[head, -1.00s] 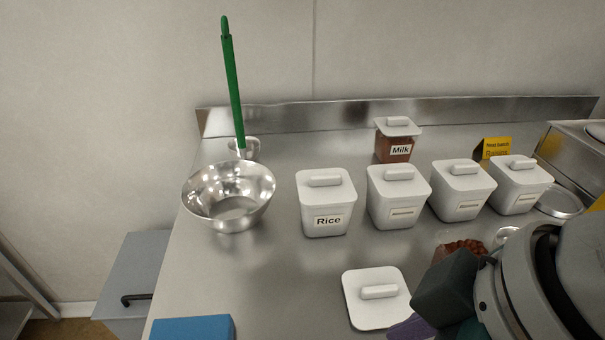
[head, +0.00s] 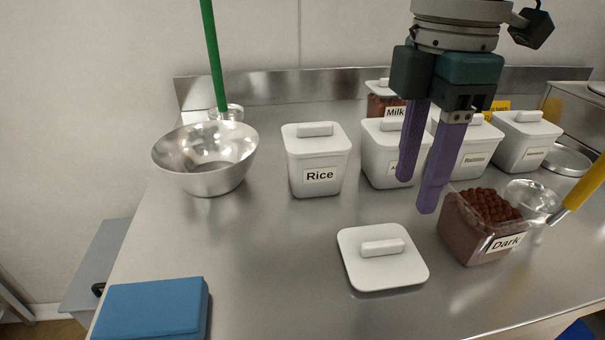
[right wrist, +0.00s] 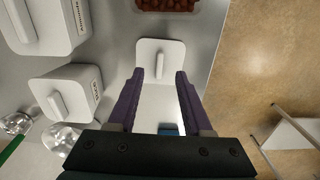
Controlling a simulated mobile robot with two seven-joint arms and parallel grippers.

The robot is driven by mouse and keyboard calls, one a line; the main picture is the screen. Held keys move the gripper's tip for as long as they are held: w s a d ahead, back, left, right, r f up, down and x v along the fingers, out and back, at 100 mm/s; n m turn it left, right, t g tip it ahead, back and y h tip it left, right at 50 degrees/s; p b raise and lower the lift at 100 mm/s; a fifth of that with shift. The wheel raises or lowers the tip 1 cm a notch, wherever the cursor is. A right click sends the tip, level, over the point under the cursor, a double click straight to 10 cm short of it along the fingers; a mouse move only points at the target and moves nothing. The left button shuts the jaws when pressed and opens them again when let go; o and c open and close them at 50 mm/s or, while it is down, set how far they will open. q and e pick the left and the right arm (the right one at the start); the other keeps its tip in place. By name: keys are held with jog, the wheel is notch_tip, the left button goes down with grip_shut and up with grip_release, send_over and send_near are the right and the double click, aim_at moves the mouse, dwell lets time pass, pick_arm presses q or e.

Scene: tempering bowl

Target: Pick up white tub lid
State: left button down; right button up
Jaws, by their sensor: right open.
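The white tub lid (head: 384,270) lies flat on the steel counter, its bar handle (head: 382,247) on top. In the right wrist view the lid (right wrist: 150,50) lies beyond the fingertips, its handle (right wrist: 159,65) roughly between them. My right gripper (head: 416,197) is open and empty, with purple fingers pointing down. It hangs above the counter, apart from the lid. The right fingers also show in the right wrist view (right wrist: 159,75). The clear tub marked Dark (head: 470,240), filled with brown pieces, stands uncovered right of the lid. My left gripper is not in view.
White lidded tubs, including Rice (head: 318,165), stand in a row behind the lid. A steel bowl (head: 205,165) is at the left, a blue block (head: 150,308) at front left. A scoop with a yellow handle (head: 582,188) rests at the Dark tub. Counter left of the lid is clear.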

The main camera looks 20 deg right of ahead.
aim_at(394, 241)
jog(key=f, duration=0.5)
jog(key=f+b, duration=0.1)
jog(key=f, duration=0.2)
jog(key=shift+a+f, duration=0.3)
jog(key=shift+a, duration=0.05)
jog(key=shift+c, duration=0.2)
grip_shut()
